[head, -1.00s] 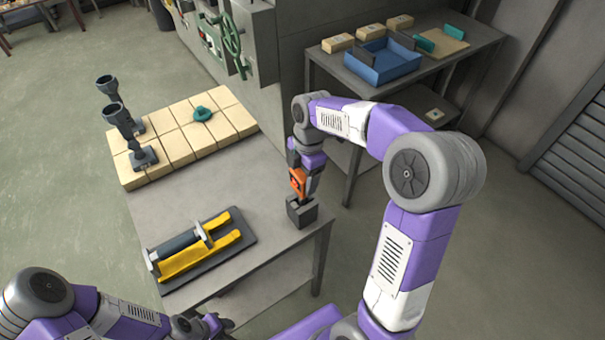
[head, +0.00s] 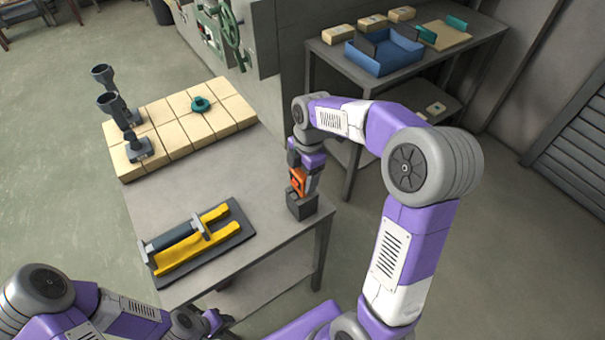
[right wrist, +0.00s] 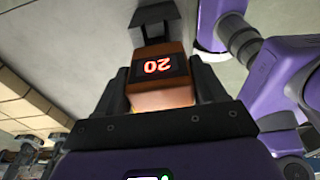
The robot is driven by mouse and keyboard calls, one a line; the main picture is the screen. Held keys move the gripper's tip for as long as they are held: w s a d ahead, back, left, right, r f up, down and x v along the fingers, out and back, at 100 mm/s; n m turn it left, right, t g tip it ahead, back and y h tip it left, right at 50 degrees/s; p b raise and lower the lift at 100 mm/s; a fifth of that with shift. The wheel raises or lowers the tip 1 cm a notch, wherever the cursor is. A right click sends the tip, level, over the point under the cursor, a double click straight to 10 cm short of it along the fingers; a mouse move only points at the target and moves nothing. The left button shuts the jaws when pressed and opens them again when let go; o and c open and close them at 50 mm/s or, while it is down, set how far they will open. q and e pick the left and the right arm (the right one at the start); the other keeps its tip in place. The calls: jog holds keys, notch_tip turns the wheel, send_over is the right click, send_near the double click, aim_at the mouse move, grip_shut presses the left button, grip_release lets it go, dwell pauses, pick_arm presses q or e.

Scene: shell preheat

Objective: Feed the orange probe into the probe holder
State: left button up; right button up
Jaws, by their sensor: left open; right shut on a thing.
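The orange probe (head: 298,182) is in my right gripper (head: 301,172), whose fingers are shut on its body. In the right wrist view the probe (right wrist: 150,98) shows a display reading 20, upside down. The probe holder (head: 302,207), a dark grey block, stands at the table's right edge. The probe is right above it, and its lower end meets or enters the block's top; I cannot tell how deep. In the right wrist view a dark block (right wrist: 152,15) lies just beyond the probe. My left gripper (head: 200,324) is open and empty, low at the table's front edge.
A dark tray with a yellow fork-shaped tool (head: 203,243) lies at the table's front left. Tan bricks (head: 170,115) carry two dark funnel stands (head: 133,148) and a teal knob (head: 201,104). A blue bin (head: 383,58) sits on the back shelf. The table between is clear.

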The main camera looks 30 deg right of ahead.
jog(key=o, duration=1.2)
jog(key=r, duration=0.5)
jog(key=d+r+p, duration=0.1)
jog(key=r, duration=0.1)
jog(key=shift+r, duration=0.3)
jog(key=shift+f, duration=0.1)
